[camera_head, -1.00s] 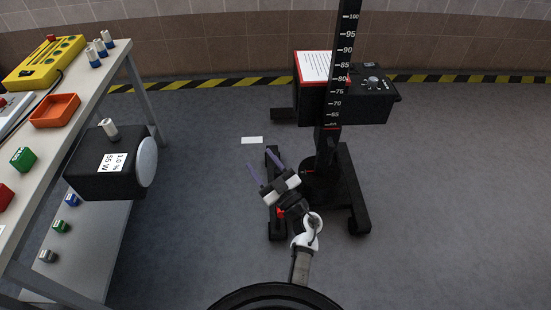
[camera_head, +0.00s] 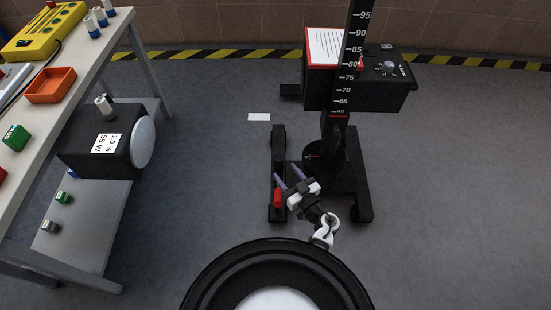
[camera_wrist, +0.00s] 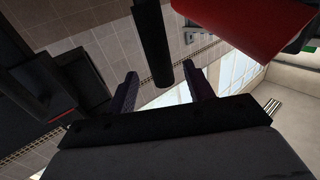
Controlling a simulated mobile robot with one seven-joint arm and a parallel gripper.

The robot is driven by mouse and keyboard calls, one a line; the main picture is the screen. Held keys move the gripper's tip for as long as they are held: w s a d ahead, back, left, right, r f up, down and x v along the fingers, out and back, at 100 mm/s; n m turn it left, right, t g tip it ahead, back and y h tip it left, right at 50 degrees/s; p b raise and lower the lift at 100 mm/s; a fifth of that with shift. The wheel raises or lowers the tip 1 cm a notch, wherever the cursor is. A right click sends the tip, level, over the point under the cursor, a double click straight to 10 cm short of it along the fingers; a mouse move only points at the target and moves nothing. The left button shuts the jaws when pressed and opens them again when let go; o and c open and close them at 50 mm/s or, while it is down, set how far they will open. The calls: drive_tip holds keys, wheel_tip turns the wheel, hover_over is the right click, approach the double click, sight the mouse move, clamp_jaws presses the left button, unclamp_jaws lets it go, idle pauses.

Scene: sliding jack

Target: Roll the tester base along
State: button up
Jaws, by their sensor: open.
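The tester base (camera_head: 358,188) is a black frame with two long floor legs and an upright column (camera_head: 351,85) marked with a white number scale. A black tester head (camera_head: 360,80) with a red-edged sheet and a dial panel is on the column. A red part (camera_head: 278,197) is on the left leg (camera_head: 278,146). My gripper (camera_head: 286,172) is open and seen above the gap between the left leg and the column. In the wrist view, a dark rod (camera_wrist: 152,40) shows between the spread fingers (camera_wrist: 160,84); whether they touch it I cannot tell.
A workbench (camera_head: 112,55) stands at the left with a yellow panel (camera_head: 45,30) and an orange tray (camera_head: 50,85). A white card (camera_head: 259,117) lies on the floor. The floor (camera_head: 460,190) at right is clear.

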sight(275, 159)
drive_tip(key=x, duration=0.7)
drive_tip(key=shift+w+a, duration=0.1)
drive_tip(key=shift+w, duration=0.1)
clamp_jaws()
